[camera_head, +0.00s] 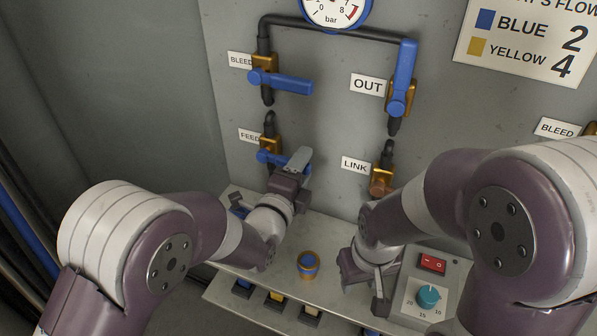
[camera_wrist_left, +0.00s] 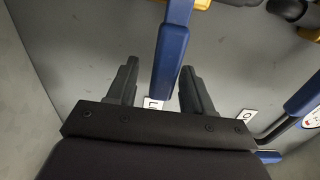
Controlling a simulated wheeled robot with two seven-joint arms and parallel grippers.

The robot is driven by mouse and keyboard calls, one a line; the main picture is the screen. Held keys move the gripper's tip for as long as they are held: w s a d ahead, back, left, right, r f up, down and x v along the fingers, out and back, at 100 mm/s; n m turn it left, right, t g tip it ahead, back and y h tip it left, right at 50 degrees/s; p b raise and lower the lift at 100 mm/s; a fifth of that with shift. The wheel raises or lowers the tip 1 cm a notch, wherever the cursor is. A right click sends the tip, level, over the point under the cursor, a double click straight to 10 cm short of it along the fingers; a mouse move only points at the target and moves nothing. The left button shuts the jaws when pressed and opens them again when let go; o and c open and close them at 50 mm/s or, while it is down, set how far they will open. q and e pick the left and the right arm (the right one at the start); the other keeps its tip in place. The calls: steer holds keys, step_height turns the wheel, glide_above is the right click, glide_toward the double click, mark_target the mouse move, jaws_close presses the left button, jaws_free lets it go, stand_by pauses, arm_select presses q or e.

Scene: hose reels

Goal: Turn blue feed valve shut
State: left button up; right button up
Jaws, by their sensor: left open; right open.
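The blue feed valve lever (camera_head: 266,156) is on the brass valve beside the FEED label (camera_head: 250,136), on the lower left pipe. It points right, across the pipe, and my left gripper hides its far part. My left gripper (camera_head: 297,165) is open at this lever. In the left wrist view, the blue lever (camera_wrist_left: 170,55) lies between the two open fingers (camera_wrist_left: 160,88), with gaps visible at both sides. My right gripper (camera_head: 364,285) is open and empty, low over the shelf, apart from the valves.
Above, the BLEED lever (camera_head: 285,83) points right and the OUT lever (camera_head: 405,63) stands upright. A gauge (camera_head: 336,10) is at the top. The LINK valve (camera_head: 383,183) is close to my right arm.

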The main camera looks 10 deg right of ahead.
steer(key=shift+r, duration=0.15)
arm_select(q)
steer(key=v, duration=1.2)
steer(key=shift+s+a, duration=0.2)
steer(key=shift+s, duration=0.05)
